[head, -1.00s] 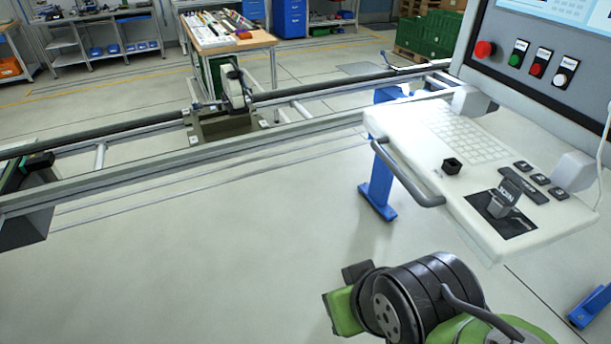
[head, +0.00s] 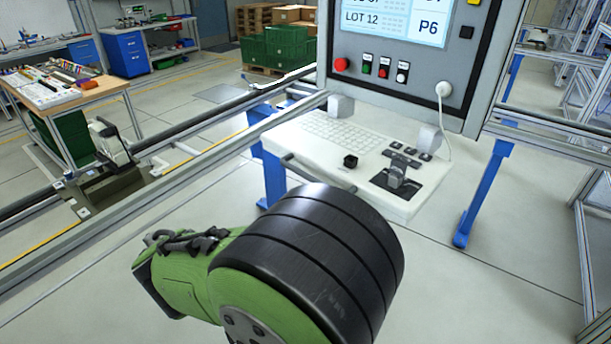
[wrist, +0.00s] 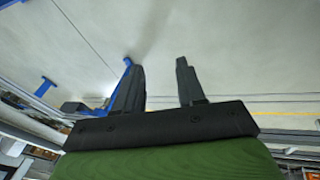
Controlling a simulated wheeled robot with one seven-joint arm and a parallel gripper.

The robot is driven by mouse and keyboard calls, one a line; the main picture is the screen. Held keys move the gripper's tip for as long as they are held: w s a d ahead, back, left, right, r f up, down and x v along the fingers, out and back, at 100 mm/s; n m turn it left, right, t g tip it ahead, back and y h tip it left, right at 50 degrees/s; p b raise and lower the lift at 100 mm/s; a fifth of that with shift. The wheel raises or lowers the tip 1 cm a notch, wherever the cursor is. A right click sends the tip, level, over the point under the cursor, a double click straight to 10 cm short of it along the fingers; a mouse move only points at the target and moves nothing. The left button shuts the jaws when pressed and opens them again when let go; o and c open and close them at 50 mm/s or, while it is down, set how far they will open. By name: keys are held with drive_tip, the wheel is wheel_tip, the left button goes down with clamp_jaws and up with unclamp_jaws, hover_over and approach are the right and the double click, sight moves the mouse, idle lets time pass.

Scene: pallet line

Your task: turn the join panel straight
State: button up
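A grey control panel (head: 345,42) stands at the upper right of the head view, with a lit screen (head: 380,18) reading "LOT 12" and "P6". I cannot read a "join" label on it. Below it is a white keyboard shelf (head: 300,155) with a small black knob (head: 350,161) and a grey lever piece (head: 396,178) on a dark plate. My gripper (wrist: 163,82) shows in the wrist view with its two black fingers apart and nothing between them. Bare floor lies beyond the fingers.
A red button (head: 341,64) and smaller buttons line the panel's lower edge, with a white cable at right. A rail frame (head: 150,225) crosses at left. Blue legs (head: 480,200) stand by the shelf. A tool table (head: 60,95) and green crates (head: 275,48) are farther back.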

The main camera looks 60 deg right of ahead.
drive_tip(key=d+r+n+g+h+p, duration=0.1)
drive_tip(key=d+r+g+h+p, duration=0.45)
drive_tip(key=d+r+h, duration=0.75)
drive_tip(key=shift+t+y, duration=0.45)
drive_tip(key=shift+y, duration=0.35)
drive_tip(key=x, duration=1.1)
drive_tip(key=f+x, duration=0.1)
drive_tip(key=x, duration=0.5)
drive_tip(key=shift+s+a, duration=0.15)
drive_tip(key=shift+a, duration=0.05)
clamp_jaws()
